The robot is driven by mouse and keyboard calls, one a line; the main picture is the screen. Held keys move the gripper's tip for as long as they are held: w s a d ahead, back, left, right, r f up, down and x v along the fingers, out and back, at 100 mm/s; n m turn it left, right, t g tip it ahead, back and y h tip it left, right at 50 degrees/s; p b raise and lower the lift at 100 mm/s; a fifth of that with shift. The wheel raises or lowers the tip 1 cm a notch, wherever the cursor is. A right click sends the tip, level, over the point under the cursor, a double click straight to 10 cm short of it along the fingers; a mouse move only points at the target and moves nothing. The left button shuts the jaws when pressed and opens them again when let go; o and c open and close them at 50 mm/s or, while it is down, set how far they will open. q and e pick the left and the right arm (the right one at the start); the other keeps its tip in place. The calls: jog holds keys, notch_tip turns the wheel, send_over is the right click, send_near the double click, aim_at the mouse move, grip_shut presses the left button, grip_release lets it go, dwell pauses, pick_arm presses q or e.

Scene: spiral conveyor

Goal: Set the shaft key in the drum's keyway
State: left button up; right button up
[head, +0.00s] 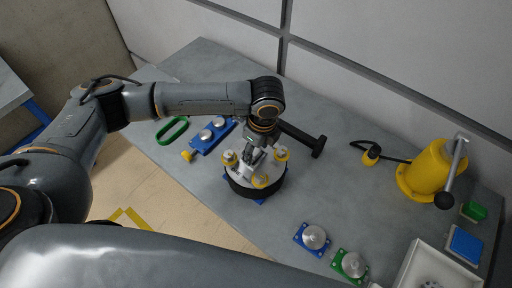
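The drum (238,187) is a dark round body with a pale top that carries yellow-ringed metal pieces. It stands on the grey table. My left gripper (252,160) points down over the middle of the drum's top, with its fingertips at or very near the surface. The fingers are small and partly covered by the wrist, so I cannot tell whether they are apart or shut on something. I cannot make out the shaft key or the keyway; the gripper covers the drum's centre. My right gripper is out of view.
On the table (345,190) are a blue block with metal discs (212,134), a green loop (172,130), a black T-shaped bar (305,139), blue (300,236) and green (342,262) plates with metal knobs, a yellow lever device (425,170) and a white tray (408,262).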

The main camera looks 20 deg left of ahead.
pick_arm(q)
jog(key=shift+r, duration=0.15)
notch_tip(320, 180, up, 12)
jog(key=d, duration=0.1)
jog(key=shift+s+d+f, duration=0.2)
jog(key=shift+s, duration=0.1)
jog(key=shift+f, duration=0.1)
dwell(0.5)
